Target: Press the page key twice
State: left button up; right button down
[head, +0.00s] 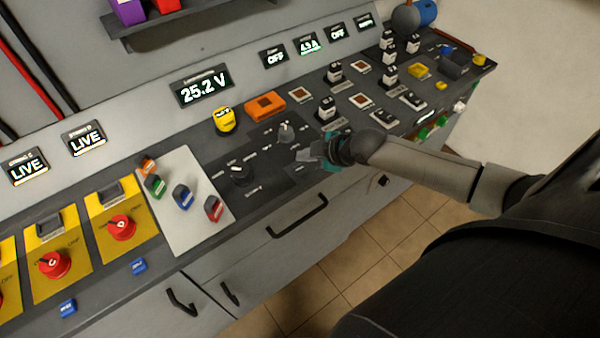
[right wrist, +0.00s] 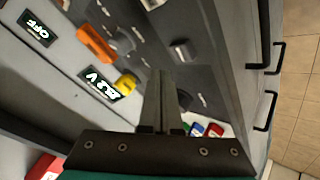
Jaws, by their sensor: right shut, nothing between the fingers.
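I cannot read any label that marks the page key. My left gripper is not in view.
The voltage display (head: 202,87) reads 25.2 V. A yellow knob (head: 224,120), an orange block (head: 265,104) and dark knobs (head: 241,174) stand close by. A white plate (head: 186,228) with coloured rockers lies left. Red switches (head: 122,228) are further left. A drawer handle (head: 297,217) projects below.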

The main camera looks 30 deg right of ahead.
aim_at(297, 165)
jog(key=shift+f+b, duration=0.35)
jog(key=shift+f, duration=0.55)
jog(key=shift+f, duration=0.1)
dwell(1.2)
jog(key=shift+f, duration=0.3)
jog(key=shift+f+b, duration=0.45)
jog(key=shift+b, duration=0.05)
dwell(0.6)
dwell(0.3)
jog(key=shift+r+p, duration=0.85)
jog(key=shift+p, duration=0.1)
jog(key=shift+r, duration=0.1)
notch_tip(297, 165, up, 5)
jog(key=p, duration=0.5)
